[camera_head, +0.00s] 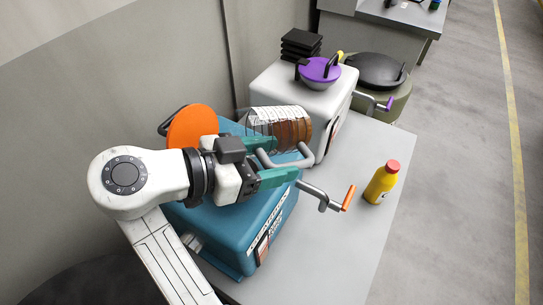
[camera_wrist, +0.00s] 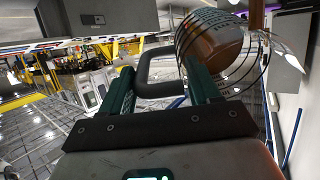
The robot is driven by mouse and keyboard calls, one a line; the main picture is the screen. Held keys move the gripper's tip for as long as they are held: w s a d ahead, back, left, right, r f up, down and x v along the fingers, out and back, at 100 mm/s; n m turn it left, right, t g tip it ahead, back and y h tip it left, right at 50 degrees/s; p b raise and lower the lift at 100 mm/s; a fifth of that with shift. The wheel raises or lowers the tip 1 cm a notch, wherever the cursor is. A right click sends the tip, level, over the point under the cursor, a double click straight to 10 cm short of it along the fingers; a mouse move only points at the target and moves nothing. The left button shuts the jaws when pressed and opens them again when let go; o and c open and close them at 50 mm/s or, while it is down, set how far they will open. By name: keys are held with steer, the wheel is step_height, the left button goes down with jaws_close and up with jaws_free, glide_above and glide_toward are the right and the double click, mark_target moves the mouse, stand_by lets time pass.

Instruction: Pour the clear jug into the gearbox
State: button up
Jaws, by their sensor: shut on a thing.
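My gripper (camera_head: 284,160) has teal fingers and is shut on the grey handle of the clear jug (camera_head: 292,132). The jug holds brown liquid, has dark markings, and lies tipped well over in the air above the blue gearbox (camera_head: 235,222). In the wrist view the handle sits between my fingers (camera_wrist: 157,72), with the jug (camera_wrist: 215,40) beyond at the upper right. The blue gearbox has an orange round lid (camera_head: 191,127) standing raised at its left and an orange-ended crank (camera_head: 327,196). My gripper and the jug hide its top opening. I cannot tell whether liquid is flowing out.
A white gearbox (camera_head: 270,85) with a purple lid (camera_head: 318,69) stands close behind the jug. A yellow bottle with a red cap (camera_head: 381,183) stands on the grey table (camera_head: 345,245) at the right. The table's front right is clear.

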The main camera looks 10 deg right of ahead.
steer(key=shift+a+f+b, duration=0.1)
steer(key=shift+f+b, duration=0.1)
steer(key=shift+b, duration=0.2)
steer(key=shift+r+y+p, duration=0.3)
steer(key=shift+r+p, duration=0.05)
steer(key=shift+r, duration=0.2)
steer(key=r+g+y+p, duration=0.1)
steer(key=y, duration=0.2)
steer(key=shift+r+p, duration=0.35)
steer(key=shift+r, duration=0.05)
steer(key=shift+r+g+y+p, duration=0.25)
steer(key=shift+g+y+p, duration=0.15)
steer(key=shift+y+p, duration=0.4)
steer(key=shift+f, duration=0.2)
